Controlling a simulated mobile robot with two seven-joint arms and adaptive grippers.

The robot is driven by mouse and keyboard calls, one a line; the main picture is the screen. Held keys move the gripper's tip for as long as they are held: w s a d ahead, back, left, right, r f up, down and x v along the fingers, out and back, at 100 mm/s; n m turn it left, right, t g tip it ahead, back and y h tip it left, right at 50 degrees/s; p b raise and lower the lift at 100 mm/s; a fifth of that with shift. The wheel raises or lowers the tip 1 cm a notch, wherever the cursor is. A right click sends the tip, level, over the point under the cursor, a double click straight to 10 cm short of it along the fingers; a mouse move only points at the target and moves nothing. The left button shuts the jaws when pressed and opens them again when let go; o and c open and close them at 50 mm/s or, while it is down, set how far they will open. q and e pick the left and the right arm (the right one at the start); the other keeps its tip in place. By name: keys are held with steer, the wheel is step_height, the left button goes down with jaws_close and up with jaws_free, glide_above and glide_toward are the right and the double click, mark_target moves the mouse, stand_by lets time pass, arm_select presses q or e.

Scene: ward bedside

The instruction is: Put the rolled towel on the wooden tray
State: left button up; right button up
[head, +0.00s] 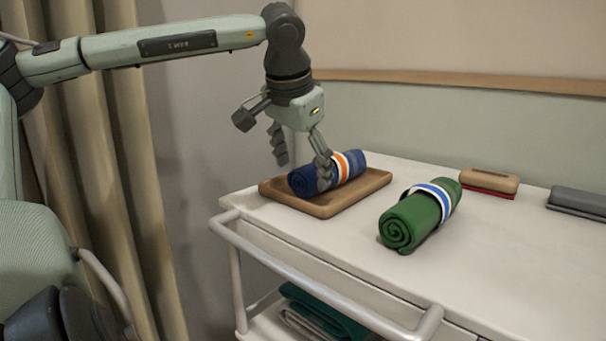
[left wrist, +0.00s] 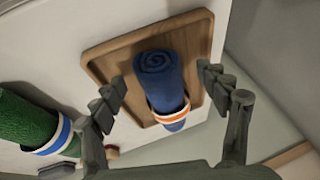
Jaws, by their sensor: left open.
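A blue rolled towel (head: 345,168) with an orange and white band lies on the wooden tray (head: 327,205) at the left end of the cart top. It also shows in the left wrist view (left wrist: 161,78), on the tray (left wrist: 105,57) between the fingers. My left gripper (head: 301,172) is open and points down at the blue towel, with one finger in front of it in the head view. The wrist view also shows my left gripper (left wrist: 163,90) open. A green rolled towel (head: 412,220) with a blue and white band lies on the cart top right of the tray. My right gripper is not seen.
The white cart top (head: 500,260) has a wooden brush-like block (head: 489,181) and a grey block (head: 578,202) at the back right. A rail (head: 320,275) runs along the cart's front. Dark green cloth (head: 325,312) lies on the lower shelf. A curtain hangs at left.

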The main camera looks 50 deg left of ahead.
arm_select(q)
steer(key=v, duration=0.9)
steer(key=shift+s+r+p, duration=0.15)
steer(key=shift+r+p, duration=0.15)
steer(key=shift+p, duration=0.15)
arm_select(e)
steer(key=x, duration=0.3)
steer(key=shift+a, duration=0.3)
arm_select(q)
steer(key=shift+d, duration=0.1)
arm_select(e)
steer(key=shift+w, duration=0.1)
